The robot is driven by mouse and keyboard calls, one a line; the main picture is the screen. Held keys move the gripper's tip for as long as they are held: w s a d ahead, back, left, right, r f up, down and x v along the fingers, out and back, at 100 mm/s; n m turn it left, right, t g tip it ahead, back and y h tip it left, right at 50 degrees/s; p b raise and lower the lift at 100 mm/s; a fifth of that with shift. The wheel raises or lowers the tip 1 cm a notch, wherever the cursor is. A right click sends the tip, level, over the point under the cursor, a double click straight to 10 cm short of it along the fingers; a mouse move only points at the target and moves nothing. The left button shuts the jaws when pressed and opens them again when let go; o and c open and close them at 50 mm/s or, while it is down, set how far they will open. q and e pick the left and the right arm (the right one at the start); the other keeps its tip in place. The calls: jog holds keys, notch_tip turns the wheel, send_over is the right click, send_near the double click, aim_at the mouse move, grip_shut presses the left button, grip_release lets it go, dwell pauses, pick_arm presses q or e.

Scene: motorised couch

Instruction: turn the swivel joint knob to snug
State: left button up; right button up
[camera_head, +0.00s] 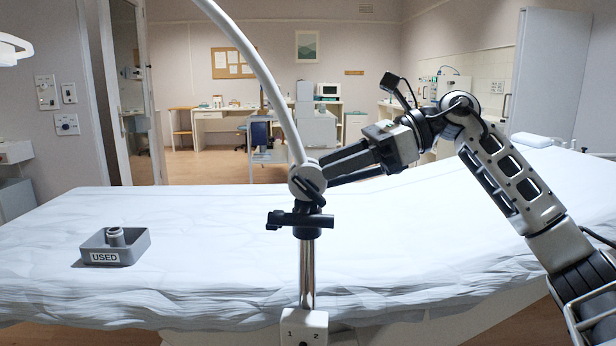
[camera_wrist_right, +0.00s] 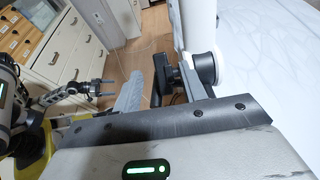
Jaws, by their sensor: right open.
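The swivel joint (camera_head: 306,181) is a pale round hub where the white curved arm meets the upright post. A dark knob (camera_head: 312,190) with a lever shape sits on the joint. My right gripper (camera_head: 322,170) comes from the right with its fingers at the joint. In the right wrist view the black knob (camera_wrist_right: 160,75) shows between the two open grey fingers, beside the pale hub (camera_wrist_right: 205,67). I cannot tell whether a finger touches it. My left gripper (camera_wrist_right: 98,88) seems to show in the right wrist view, small, with its prongs apart.
A black clamp handle (camera_head: 300,219) crosses the post (camera_head: 307,270) below the joint. The base block (camera_head: 304,328) is marked 1 and 2. A grey tray labelled USED (camera_head: 84,250) holds a small round part (camera_head: 115,237) on the white-sheeted couch (camera_head: 210,220).

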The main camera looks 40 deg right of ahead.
jog(key=v, duration=0.9)
jog(key=shift+s+d, duration=0.1)
jog(key=shift+s, duration=0.05)
